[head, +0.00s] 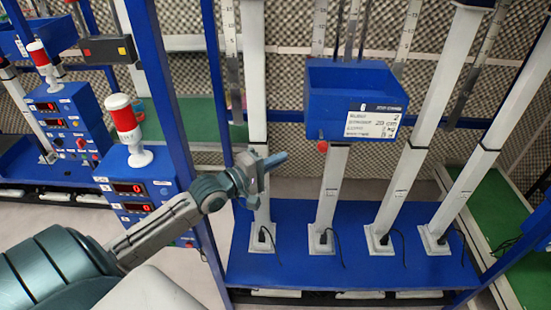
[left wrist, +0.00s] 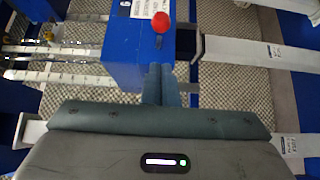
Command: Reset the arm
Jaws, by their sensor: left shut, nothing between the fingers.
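My left arm reaches in from the lower left in the head view. Its gripper (head: 277,161) is shut and empty, in front of a white post and to the left of a blue box. In the left wrist view the shut fingers (left wrist: 161,84) overlap the lower edge of the blue box (left wrist: 127,48) in the picture. I cannot tell whether they touch it. My right gripper is in neither view.
The blue box (head: 357,92) has a label and a red knob (head: 322,146). Several white posts stand on a blue base (head: 345,270). Blue control boxes with red and white lamps (head: 125,125) stand left, near my arm. A blue upright (head: 160,75) is close to my arm.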

